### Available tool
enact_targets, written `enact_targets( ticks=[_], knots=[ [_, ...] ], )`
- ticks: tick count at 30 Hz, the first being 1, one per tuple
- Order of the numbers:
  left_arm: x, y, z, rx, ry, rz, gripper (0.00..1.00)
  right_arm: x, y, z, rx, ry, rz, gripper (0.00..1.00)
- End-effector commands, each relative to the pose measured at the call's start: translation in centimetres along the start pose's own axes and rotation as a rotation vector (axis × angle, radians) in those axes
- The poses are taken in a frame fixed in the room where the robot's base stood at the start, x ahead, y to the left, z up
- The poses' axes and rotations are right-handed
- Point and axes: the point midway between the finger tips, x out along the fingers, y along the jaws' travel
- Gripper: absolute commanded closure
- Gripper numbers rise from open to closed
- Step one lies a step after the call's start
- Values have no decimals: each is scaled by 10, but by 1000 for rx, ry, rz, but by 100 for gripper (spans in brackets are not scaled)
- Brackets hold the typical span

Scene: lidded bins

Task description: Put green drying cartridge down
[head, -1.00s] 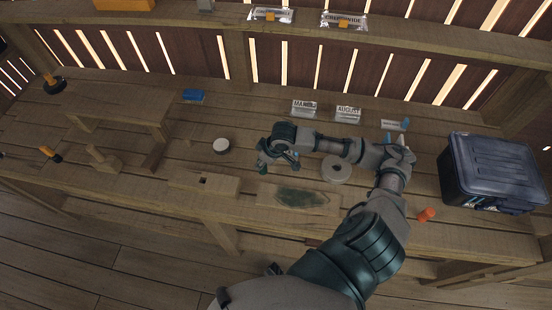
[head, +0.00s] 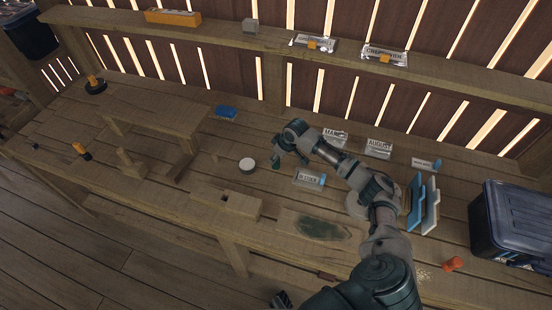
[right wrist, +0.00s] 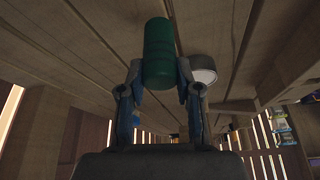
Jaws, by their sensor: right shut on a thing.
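The green drying cartridge (right wrist: 158,50) is a dark green cylinder in the right wrist view. My right gripper (right wrist: 160,82) is shut on it, with one finger on each side. In the head view my right gripper (head: 277,160) is above the workbench (head: 225,182), and the cartridge shows only as a small green patch (head: 276,165) under the fingers. I cannot tell whether it touches the bench.
A round white-topped jar (head: 247,164) is just left of the gripper. A labelled pouch (head: 310,178) lies to its right, and a blue brush (head: 225,113) lies behind left. A dark lidded bin (head: 512,222) stands far right. A wooden block (head: 228,204) is in front.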

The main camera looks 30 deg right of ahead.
Motion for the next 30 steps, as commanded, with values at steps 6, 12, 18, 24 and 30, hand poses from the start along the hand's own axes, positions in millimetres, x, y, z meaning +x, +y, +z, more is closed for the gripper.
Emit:
enact_targets(
  ticks=[6,12,18,24,30],
  knots=[
    [-1,0,-4,-1,-1,0,100,12,0,5,0,-1,0,97],
    [-1,-3,-1,1,-2,-3,100,13,2,7,1,0,-2,59],
    [-1,-5,5,3,-7,-6,100,13,2,7,1,0,-2,42],
    [0,-4,8,2,-11,-5,100,11,1,5,0,1,-1,42],
    [-3,-2,5,1,1,-2,100,-17,1,4,-2,2,3,42]
  ],
)
